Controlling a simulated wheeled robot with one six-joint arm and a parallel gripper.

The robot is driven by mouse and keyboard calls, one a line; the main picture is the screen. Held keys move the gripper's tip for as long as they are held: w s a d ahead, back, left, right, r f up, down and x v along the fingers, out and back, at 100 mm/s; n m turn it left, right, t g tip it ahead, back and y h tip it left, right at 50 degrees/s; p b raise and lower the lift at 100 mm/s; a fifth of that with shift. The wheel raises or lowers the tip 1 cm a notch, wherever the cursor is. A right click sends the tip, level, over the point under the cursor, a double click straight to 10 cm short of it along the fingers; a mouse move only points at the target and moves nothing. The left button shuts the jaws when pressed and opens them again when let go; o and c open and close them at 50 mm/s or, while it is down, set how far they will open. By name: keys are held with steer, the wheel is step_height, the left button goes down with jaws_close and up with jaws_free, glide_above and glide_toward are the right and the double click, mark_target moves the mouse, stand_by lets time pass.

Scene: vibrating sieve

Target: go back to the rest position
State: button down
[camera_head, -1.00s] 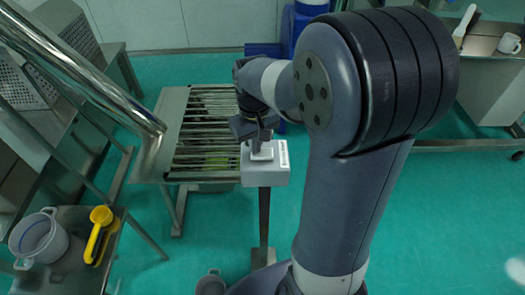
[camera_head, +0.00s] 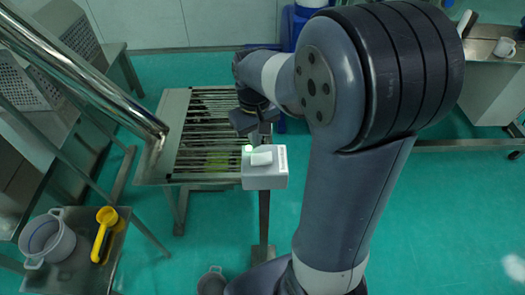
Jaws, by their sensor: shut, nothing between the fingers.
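My gripper (camera_head: 260,138) is shut and empty, pointing down just behind the white switch box (camera_head: 265,180). The box stands on a thin metal post. My arm reaches forward, bent at the elbow, and hides part of the floor and the area behind it.
A slatted metal frame (camera_head: 174,150) with something green under it stands left of my gripper. A shiny pipe (camera_head: 85,75) slants in from the upper left. A white pot (camera_head: 48,240) and a yellow scoop (camera_head: 104,230) rest on a low stand. Open floor (camera_head: 455,220) lies right.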

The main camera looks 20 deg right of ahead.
mark_target(256, 158)
step_height(256, 158, up, 2)
steer(key=shift+p, duration=0.55)
steer(key=shift+f, duration=0.15)
step_height(256, 158, down, 7)
steer(key=b, duration=0.6)
steer(key=shift+r, duration=0.2)
